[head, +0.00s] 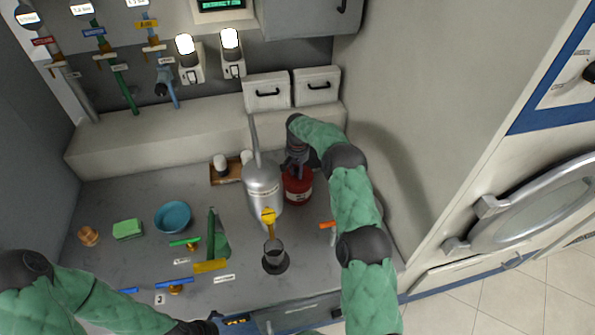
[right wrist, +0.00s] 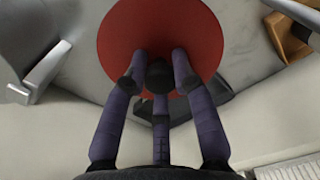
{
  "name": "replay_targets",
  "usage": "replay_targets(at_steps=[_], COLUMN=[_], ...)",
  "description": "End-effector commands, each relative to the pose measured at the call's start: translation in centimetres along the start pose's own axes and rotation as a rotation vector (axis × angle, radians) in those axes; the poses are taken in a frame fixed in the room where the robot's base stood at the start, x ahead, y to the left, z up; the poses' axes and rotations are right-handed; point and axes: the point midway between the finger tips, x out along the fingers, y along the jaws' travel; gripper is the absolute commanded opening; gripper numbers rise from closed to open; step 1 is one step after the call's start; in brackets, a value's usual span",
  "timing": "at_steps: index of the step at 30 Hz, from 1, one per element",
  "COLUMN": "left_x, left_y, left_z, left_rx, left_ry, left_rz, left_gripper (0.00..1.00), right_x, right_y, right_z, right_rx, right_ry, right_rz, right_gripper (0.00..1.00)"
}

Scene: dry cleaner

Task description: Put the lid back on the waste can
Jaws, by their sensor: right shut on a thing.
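The red waste can (head: 298,190) stands on the grey worktop, right of the silver vessel. My right gripper (head: 297,166) reaches down over it from above. In the right wrist view, my right gripper (right wrist: 159,80) is shut on the black knob (right wrist: 160,74) of the round red lid (right wrist: 160,30). The lid is at the can's top; I cannot tell whether it rests on the rim or hangs just above it. The can's mouth is hidden. My left gripper (head: 207,326) shows only partly at the bottom edge, away from the can; its fingers are unclear.
The silver vessel (head: 262,185) with its tall pipe stands close left of the can. A dark cup (head: 275,254) is in front. A blue bowl (head: 173,217), green sponge (head: 127,229) and green cone (head: 218,240) are further left. A raised ledge (head: 160,143) runs behind.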

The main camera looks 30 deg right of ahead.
Motion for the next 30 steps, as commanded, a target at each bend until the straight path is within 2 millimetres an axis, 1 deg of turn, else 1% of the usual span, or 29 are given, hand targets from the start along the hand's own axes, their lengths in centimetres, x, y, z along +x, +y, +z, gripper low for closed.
replay_targets(at_steps=[5, 6, 9, 16, 17, 18, 19, 30], left_x=[-0.02, -0.02, -0.02, -0.01, -0.01, -0.01, -0.01, -0.03], left_y=[0.01, 0.01, 0.01, 0.0, 0.0, 0.0, 0.0, 0.01], left_z=[0.0, 0.0, 0.0, 0.0, 0.0, 0.0, 0.0, 0.0], left_rx=[0.0, 0.0, 0.0, 0.0, 0.0, 0.0, 0.0, 0.0], left_ry=[0.0, 0.0, 0.0, 0.0, 0.0, 0.0, 0.0, 0.0], left_rz=[0.0, 0.0, 0.0, 0.0, 0.0, 0.0, 0.0, 0.0], left_gripper=[1.0, 1.0, 1.0, 1.0, 1.0, 1.0, 1.0, 1.0], right_x=[-0.04, -0.05, -0.04, -0.02, 0.0, 0.0, 0.0, -0.05], right_y=[0.0, 0.0, 0.0, 0.0, 0.0, 0.0, 0.0, 0.0], right_z=[-0.03, -0.03, -0.03, -0.02, -0.01, 0.0, 0.0, -0.01], right_rx=[0.0, 0.0, 0.0, 0.0, 0.0, 0.0, 0.0, 0.0], right_ry=[0.001, 0.001, 0.001, 0.001, 0.0, 0.0, 0.0, 0.0], right_rz=[0.0, 0.0, 0.0, 0.0, 0.0, 0.0, 0.0, 0.0], right_gripper=[0.0, 0.3, 0.54, 0.54, 0.6, 0.71, 0.77, 0.78])
